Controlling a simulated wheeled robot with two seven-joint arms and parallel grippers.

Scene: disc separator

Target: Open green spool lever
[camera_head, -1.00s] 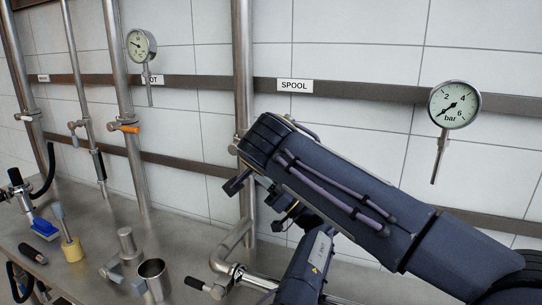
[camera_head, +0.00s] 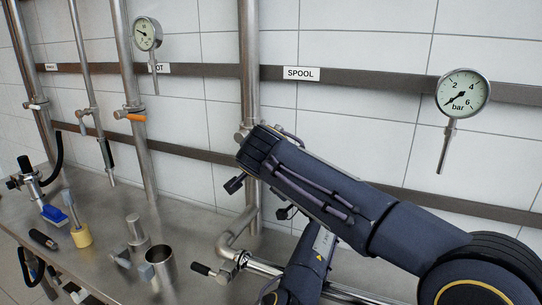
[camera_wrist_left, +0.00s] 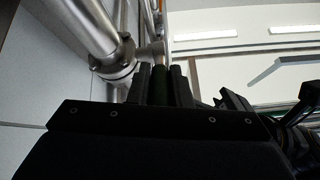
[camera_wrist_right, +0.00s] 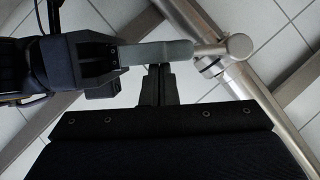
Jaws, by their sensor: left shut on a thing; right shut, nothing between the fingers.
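The green spool lever (camera_wrist_right: 155,53) is a pale grey-green handle in the right wrist view, running left from a steel valve fitting (camera_wrist_right: 212,52) on the pipe. My left gripper (camera_wrist_right: 114,56) reaches in from the left and is shut on the lever's outer end. In the left wrist view my left gripper (camera_wrist_left: 160,76) has the dark green handle between its fingers. My right gripper (camera_wrist_right: 160,75) is shut and empty, its fingertips at the lever's lower edge; contact is unclear. In the head view my arm hides the lever and most of the valve.
The SPOOL label (camera_head: 301,73) and a pressure gauge (camera_head: 463,93) are on the wall right of the spool pipe (camera_head: 249,60). Below, the steel bench (camera_head: 192,225) holds a metal cup (camera_head: 160,270) and a black-handled pipe valve (camera_head: 203,268). An orange lever (camera_head: 130,116) is further left.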

